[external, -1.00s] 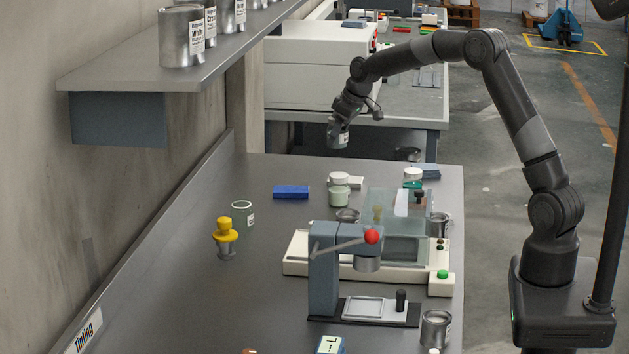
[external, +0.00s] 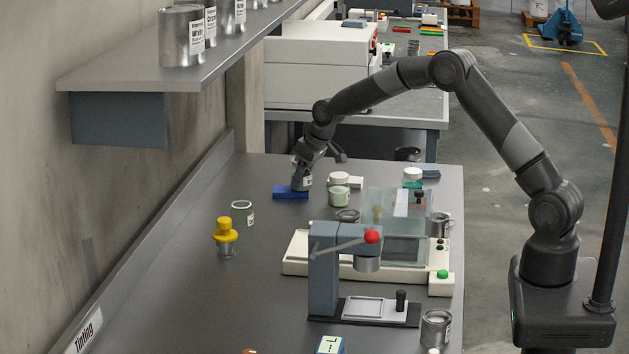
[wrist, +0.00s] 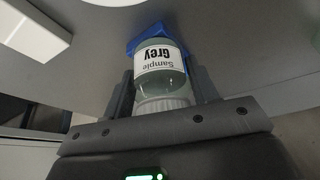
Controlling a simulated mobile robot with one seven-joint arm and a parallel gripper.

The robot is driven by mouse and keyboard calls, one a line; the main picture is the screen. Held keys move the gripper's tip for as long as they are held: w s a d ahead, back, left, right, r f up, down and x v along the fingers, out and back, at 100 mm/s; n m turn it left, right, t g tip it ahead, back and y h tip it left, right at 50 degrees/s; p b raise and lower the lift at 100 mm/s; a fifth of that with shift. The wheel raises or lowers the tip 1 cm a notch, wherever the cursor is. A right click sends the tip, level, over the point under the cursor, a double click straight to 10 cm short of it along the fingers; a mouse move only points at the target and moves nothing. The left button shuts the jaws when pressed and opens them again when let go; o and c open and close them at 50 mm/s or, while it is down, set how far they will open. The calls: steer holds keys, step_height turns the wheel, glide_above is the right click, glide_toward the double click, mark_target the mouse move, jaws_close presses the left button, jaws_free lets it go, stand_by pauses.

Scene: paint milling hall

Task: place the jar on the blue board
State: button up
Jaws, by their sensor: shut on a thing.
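The jar (external: 303,180) is small, with a white "Sample Grey" label that reads upside down in the wrist view (wrist: 158,62). My gripper (external: 306,161) is shut on the jar, one finger on each side of it, and comes from above. The blue board (external: 285,193) lies flat on the grey bench. The jar is over the right part of the board in the external view; I cannot tell whether its base touches. In the wrist view the board (wrist: 148,37) shows just beyond the jar, partly hidden by it.
A pale green jar with a white lid (external: 339,190) stands close to the right of my gripper. A clear-walled machine (external: 400,220) stands to the right. The bench left of the board is clear.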

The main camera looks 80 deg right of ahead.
steer(key=shift+f, duration=0.15)
steer(key=o, duration=1)
steer(key=shift+o, duration=0.2)
steer(key=v, duration=1.2)
steer(key=s+a+r+n, duration=0.1)
steer(key=s+a+r, duration=0.55)
steer(key=a, duration=0.35)
steer(key=s+a+r, duration=0.6)
steer(key=s+a, duration=0.2)
steer(key=a, duration=0.2)
steer(key=s+a+f, duration=0.1)
steer(key=s+a, duration=0.3)
steer(key=s, duration=0.4)
steer(key=s+a+f+n+t, duration=0.1)
steer(key=s+a, duration=0.3)
steer(key=s, duration=0.4)
steer(key=s+a+f+y, duration=0.1)
steer(key=s+a, duration=0.3)
steer(key=s, duration=0.5)
steer(key=shift+n, duration=0.3)
